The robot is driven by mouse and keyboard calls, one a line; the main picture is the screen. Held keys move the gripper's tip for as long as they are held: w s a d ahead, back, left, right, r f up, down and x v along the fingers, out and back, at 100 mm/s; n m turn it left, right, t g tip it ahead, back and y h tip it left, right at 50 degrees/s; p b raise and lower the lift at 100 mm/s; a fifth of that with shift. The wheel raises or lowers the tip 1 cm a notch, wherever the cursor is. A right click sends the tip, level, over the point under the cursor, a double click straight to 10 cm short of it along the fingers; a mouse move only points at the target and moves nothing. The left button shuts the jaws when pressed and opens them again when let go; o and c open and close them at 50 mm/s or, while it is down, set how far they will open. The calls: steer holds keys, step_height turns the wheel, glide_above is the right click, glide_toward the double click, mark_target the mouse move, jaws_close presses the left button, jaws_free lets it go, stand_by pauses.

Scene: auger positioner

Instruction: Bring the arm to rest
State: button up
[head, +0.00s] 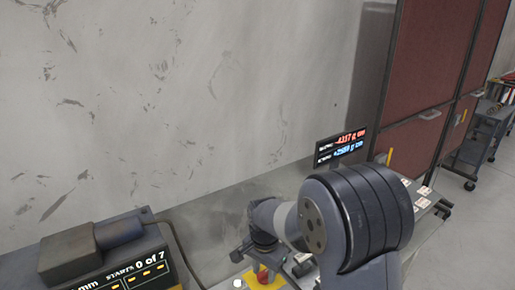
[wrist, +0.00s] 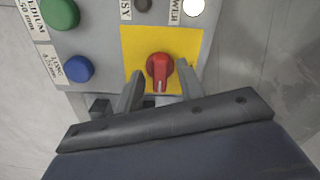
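My gripper (wrist: 160,75) is in the wrist view with its two fingers apart, one on each side of a red rotary knob (wrist: 160,68). Small gaps seem to show between the knob and the fingers, and the gripper looks open and empty. The knob has a white pointer line and sits on a yellow plate (wrist: 133,42) on a grey control panel. In the head view my arm hides most of the panel; the red knob (head: 262,274) and yellow plate (head: 270,285) show just below my wrist.
The panel also has a green button (wrist: 60,13), a blue button (wrist: 78,69) and a lit white lamp (wrist: 193,7). A readout display (head: 341,147) stands behind my arm. A machine reading "STARTS 0 of 7" (head: 135,268) is at lower left.

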steer(key=n, duration=1.4)
steer(key=shift+r, duration=0.9)
steer(key=shift+w, duration=0.1)
